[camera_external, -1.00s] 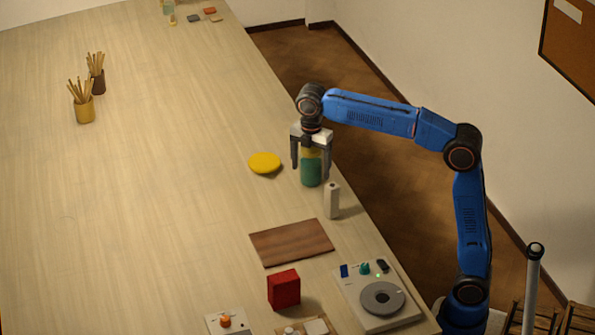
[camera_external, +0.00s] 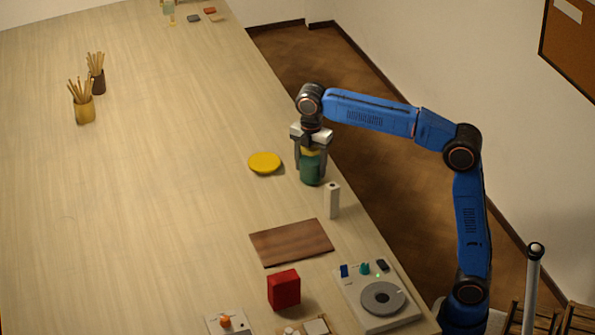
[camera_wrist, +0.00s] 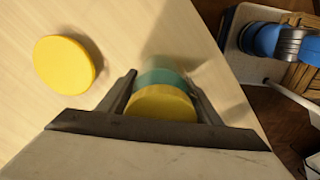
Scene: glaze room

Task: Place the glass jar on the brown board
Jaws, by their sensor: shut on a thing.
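The glass jar (camera_external: 311,171) is green with a yellow lid and stands upright on the table near its right edge. My gripper (camera_external: 310,164) is above it, pointing down, with its fingers shut on the jar's sides. In the wrist view the jar (camera_wrist: 163,80) shows between the two fingers of my gripper (camera_wrist: 163,92), its lid nearest the camera. The brown board (camera_external: 290,243) lies flat on the table, nearer the camera and bare. Whether the jar touches the table is hard to tell.
A white upright block (camera_external: 332,201) stands between jar and board. A yellow disc (camera_external: 264,162) lies left of the jar and also shows in the wrist view (camera_wrist: 64,64). A red box (camera_external: 284,289) and a device with a grey disc (camera_external: 382,299) stand near the board.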

